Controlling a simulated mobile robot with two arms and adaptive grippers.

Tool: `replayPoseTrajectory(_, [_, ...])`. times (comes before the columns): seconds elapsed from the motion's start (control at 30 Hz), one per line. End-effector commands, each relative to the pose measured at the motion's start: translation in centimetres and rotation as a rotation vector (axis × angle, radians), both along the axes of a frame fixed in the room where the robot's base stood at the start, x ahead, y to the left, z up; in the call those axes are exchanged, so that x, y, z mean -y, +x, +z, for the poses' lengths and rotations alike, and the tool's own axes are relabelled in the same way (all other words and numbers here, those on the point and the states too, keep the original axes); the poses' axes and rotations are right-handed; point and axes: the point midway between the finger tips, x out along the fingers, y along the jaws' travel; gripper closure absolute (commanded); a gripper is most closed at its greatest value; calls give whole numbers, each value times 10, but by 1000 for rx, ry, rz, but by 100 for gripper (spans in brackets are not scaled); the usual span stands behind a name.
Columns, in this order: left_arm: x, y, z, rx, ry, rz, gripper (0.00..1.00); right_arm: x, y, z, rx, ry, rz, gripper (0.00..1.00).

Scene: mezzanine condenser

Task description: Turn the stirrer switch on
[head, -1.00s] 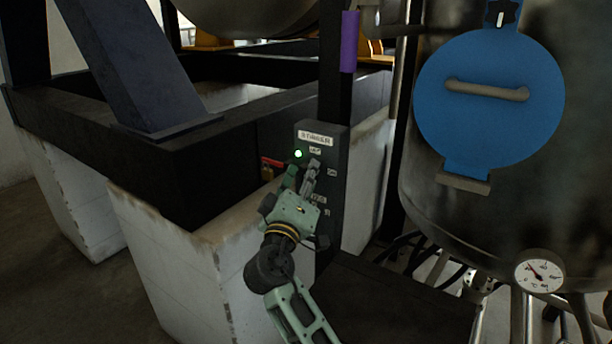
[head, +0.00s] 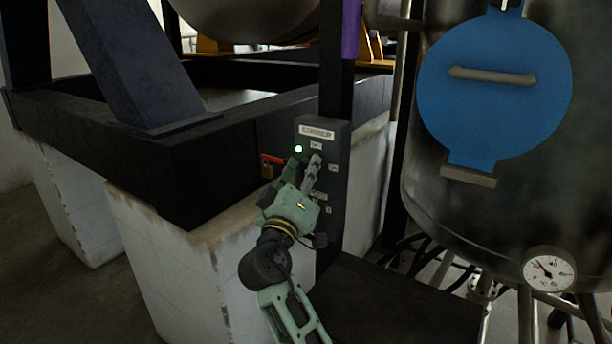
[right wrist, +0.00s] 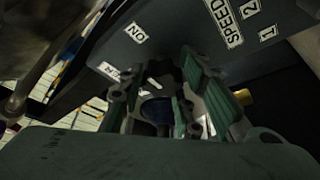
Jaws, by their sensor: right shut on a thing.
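The stirrer control box (head: 336,185) is a dark grey upright panel on a black post, labelled STIRRER at its top. In the right wrist view, the right gripper's fingers (right wrist: 158,92) close around a dark round knob (right wrist: 156,108), the switch. An ON label (right wrist: 135,33) shows upside down beside it. The fingers hide much of the knob, and I cannot tell its pointer position. My left gripper is not in view.
A steel tank (head: 430,200) with a blue hatch (head: 490,105) and a dial gauge (head: 549,269) stands right.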

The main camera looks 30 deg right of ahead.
Motion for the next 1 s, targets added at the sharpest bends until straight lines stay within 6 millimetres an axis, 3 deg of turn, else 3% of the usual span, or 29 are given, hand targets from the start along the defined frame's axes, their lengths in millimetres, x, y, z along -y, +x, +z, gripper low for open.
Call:
replayPoseTrajectory(0.03, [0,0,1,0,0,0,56,1,-1,5,8,-5,-1,95])
replayPoseTrajectory(0.07, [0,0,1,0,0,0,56,1,-1,5,8,-5,-1,67])
replayPoseTrajectory(0.2, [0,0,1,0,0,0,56,0,-1,5,8,-5,0,54])
replayPoseTrajectory(0.63, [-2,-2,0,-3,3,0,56,-8,-5,-2,1,-2,2,54])
replayPoseTrajectory(1.0, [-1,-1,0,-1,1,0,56,-63,-50,-22,1,-1,2,54])
